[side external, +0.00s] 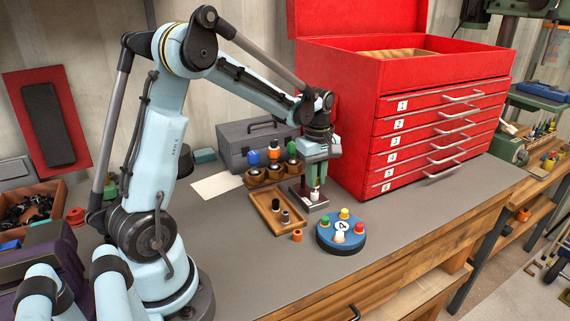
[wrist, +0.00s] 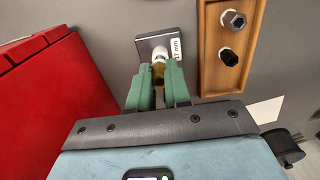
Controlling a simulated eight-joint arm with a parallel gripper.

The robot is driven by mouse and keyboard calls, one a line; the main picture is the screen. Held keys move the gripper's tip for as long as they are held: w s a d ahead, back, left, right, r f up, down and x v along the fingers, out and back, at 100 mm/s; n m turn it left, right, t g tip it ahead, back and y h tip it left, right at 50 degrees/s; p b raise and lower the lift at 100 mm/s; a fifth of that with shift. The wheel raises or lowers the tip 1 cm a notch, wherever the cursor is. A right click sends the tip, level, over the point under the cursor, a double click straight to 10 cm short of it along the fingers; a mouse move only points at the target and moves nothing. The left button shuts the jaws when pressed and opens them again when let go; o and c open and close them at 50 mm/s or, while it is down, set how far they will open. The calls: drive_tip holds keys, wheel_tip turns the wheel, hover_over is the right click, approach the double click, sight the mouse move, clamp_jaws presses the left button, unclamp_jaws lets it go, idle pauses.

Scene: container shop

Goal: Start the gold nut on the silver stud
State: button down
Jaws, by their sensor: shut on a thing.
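My gripper (side external: 316,178) points down over a small metal base plate (side external: 308,203) beside the red chest. Its green fingers (wrist: 158,88) are shut on the gold nut (wrist: 158,74), which shows between the fingertips in the wrist view. The pale silver stud (wrist: 159,55) stands on the base plate (wrist: 148,44), which carries a "17 mm" label. In the side view the pale stud (side external: 315,195) is just below the fingertips. The nut is in line with the stud and close to it; I cannot tell whether they touch or whether threads are engaged.
The red chest (side external: 345,130) stands close behind.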

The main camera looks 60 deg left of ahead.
drive_tip(key=shift+f, duration=0.7)
drive_tip(key=m, duration=0.8)
drive_tip(key=shift+m, duration=2)
drive_tip(key=m, duration=0.4)
drive_tip(key=c, duration=1)
unclamp_jaws()
